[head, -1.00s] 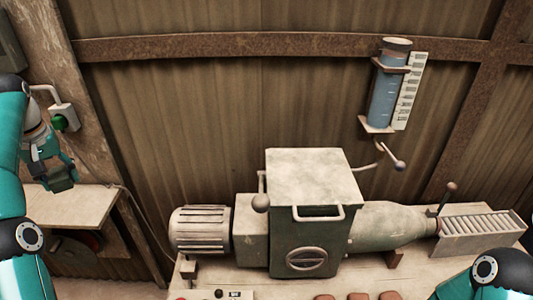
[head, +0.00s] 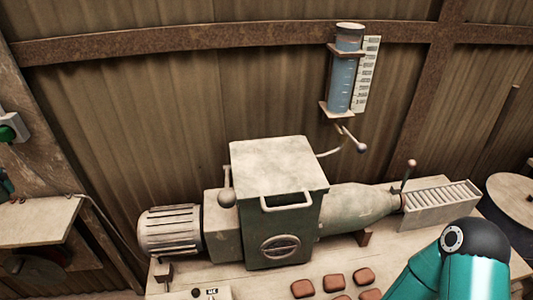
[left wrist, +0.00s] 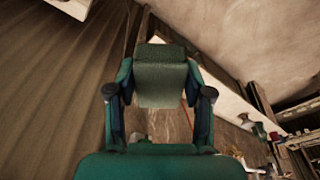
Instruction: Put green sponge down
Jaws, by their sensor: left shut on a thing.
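The green sponge (left wrist: 160,62) is a dark green block in the left wrist view. My left gripper (left wrist: 160,95) is shut on it, with one finger on each side. In the head view only a sliver of teal, likely my left arm or gripper, shows at the left edge; the sponge cannot be made out there. My right arm shows at the lower right of the head view, but its gripper is out of frame.
A green press (head: 285,225) with a motor (head: 170,230) and a roller chute (head: 440,204) stands on a bench. Several reddish tiles (head: 334,282) lie in front. A small shelf (head: 38,222) is at left. A water gauge (head: 340,85) hangs on the wall.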

